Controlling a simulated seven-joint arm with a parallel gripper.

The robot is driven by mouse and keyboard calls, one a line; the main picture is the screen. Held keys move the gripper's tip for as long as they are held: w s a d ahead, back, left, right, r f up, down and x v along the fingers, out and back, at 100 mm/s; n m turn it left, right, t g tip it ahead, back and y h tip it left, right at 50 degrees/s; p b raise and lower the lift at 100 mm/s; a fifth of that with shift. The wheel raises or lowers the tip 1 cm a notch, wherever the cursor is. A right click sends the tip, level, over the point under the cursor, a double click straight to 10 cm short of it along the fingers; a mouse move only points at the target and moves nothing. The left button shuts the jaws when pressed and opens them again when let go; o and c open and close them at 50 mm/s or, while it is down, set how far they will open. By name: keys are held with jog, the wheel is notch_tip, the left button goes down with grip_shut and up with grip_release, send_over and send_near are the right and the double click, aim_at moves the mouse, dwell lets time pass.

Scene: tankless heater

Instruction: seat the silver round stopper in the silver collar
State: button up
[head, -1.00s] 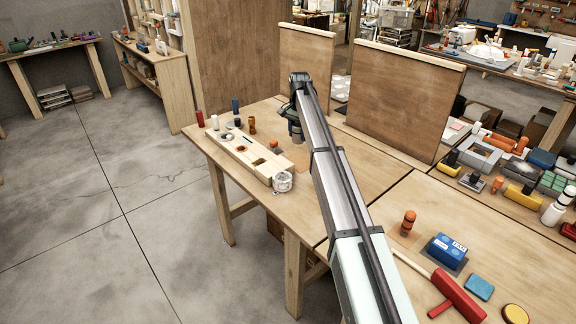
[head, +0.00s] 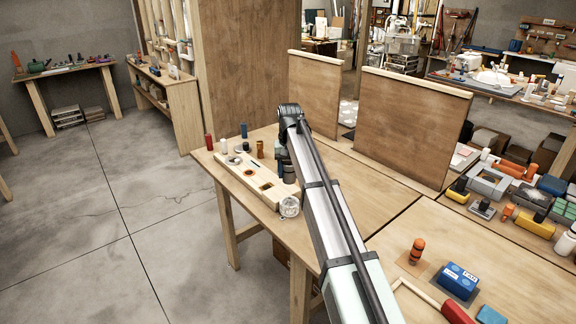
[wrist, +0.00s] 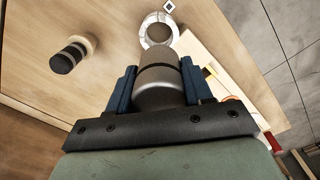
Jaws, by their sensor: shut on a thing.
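My gripper (wrist: 158,82) is shut on the silver round stopper (wrist: 160,95), a grey metallic cylinder with a dark band, seen between the two blue fingers in the wrist view. In the head view my gripper (head: 287,168) is over the table behind the wooden block, partly hidden by my arm. A pale silver ring (wrist: 146,31), which looks like the silver collar, shows just beyond the stopper in the wrist view. In the head view this collar (head: 289,207) stands at the block's near right end. The stopper is apart from the collar, as far as I can tell.
The long wooden block (head: 247,178) carries rings and holes. Red (head: 209,142), blue (head: 244,130) and brown (head: 260,149) cylinders stand around its far end. A black-and-tan cylinder (wrist: 68,58) shows left in the wrist view. An orange peg (head: 417,250) and blue box (head: 459,280) are at right.

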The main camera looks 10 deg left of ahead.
aim_at(289, 183)
jog(key=n, duration=0.4)
jog(key=shift+s, duration=0.2)
jog(key=shift+f, duration=0.1)
jog(key=shift+f, duration=2.4)
jog(key=shift+f, duration=0.15)
jog(key=shift+f, duration=1.55)
jog(key=shift+f, duration=1)
dwell(0.7)
jog(key=shift+r, duration=0.25)
jog(key=shift+r, duration=0.75)
